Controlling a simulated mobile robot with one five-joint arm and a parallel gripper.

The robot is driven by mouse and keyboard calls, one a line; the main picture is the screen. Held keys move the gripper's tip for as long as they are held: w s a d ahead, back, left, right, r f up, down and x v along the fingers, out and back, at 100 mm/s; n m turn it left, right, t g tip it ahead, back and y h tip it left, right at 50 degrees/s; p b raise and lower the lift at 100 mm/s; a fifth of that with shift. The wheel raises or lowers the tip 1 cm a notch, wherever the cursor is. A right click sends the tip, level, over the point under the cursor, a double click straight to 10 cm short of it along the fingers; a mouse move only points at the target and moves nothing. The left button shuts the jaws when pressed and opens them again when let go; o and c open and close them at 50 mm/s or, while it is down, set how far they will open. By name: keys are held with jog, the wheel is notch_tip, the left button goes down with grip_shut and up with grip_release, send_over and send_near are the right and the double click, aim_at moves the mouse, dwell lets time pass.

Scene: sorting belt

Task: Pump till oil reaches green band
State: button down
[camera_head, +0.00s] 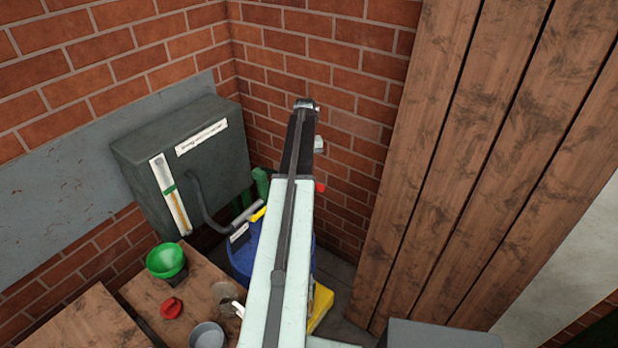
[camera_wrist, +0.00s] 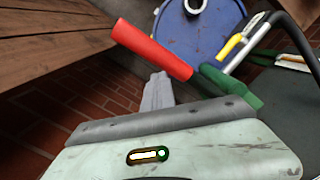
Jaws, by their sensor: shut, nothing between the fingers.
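A dark grey tank (camera_head: 185,150) hangs on the brick wall. Its upright gauge (camera_head: 158,172) has a green band (camera_head: 169,190), and an orange oil column (camera_head: 181,213) shows with its top just below that band. A blue drum (camera_wrist: 198,40) stands under the tank, partly behind my arm in the head view. In the wrist view a red handle (camera_wrist: 150,48) joins a green pump part (camera_wrist: 232,84). My gripper (camera_wrist: 158,82) is shut and empty, its fingertips close below the handle; I cannot tell whether they touch. The handle's red end (camera_head: 320,187) peeks past my arm.
A wooden table (camera_head: 140,297) at lower left holds a green funnel (camera_head: 166,260), a red cap (camera_head: 171,308) and a grey cup (camera_head: 207,336). A yellow object (camera_head: 320,306) is right of my arm. Wooden boards (camera_head: 470,170) close off the right side.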

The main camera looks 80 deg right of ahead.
notch_tip(320, 180, up, 8)
jog(key=p, duration=0.7)
jog(key=shift+w+d+f, duration=0.15)
jog(key=shift+d, duration=0.15)
